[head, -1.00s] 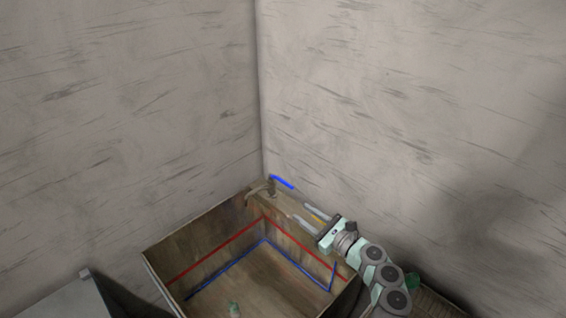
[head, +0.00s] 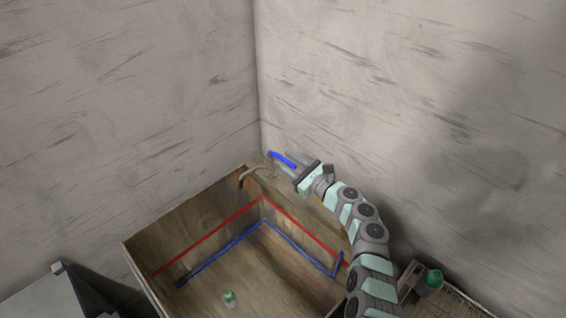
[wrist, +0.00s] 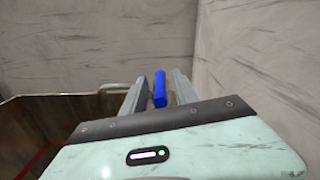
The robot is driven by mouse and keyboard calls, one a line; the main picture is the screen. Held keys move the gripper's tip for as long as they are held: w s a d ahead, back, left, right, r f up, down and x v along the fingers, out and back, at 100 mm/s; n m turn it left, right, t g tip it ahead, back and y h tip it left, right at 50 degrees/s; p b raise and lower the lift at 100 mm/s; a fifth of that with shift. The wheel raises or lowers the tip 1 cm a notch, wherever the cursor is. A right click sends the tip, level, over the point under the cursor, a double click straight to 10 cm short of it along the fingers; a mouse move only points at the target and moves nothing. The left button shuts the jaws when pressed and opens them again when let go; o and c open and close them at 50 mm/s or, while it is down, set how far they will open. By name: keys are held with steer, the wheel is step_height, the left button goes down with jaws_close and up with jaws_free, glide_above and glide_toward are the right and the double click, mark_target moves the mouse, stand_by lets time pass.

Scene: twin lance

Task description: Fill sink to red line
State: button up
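The wooden sink (head: 190,225) stands in the corner, with a red line (head: 215,236) around its inner walls and a blue line (head: 222,255) lower down. I see no water in it. A curved tan faucet spout (head: 250,173) rises at the back corner, with a blue handle (head: 283,159) above it. My gripper (head: 287,165) is at the handle. In the wrist view, the blue handle (wrist: 160,89) lies between the two open fingers (wrist: 157,92), with a gap visible on at least the left side. The spout also shows in the wrist view (wrist: 115,84).
A small green object (head: 230,297) is on the sink floor. A green cup (head: 432,280) stands on a rack (head: 450,303) at the right. A grey counter (head: 45,298) is at the lower left. Bare walls rise close behind the faucet.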

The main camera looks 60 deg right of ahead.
steer(key=shift+x, duration=0.9)
steer(key=shift+c, duration=0.3)
jaws_close()
stand_by(0.6)
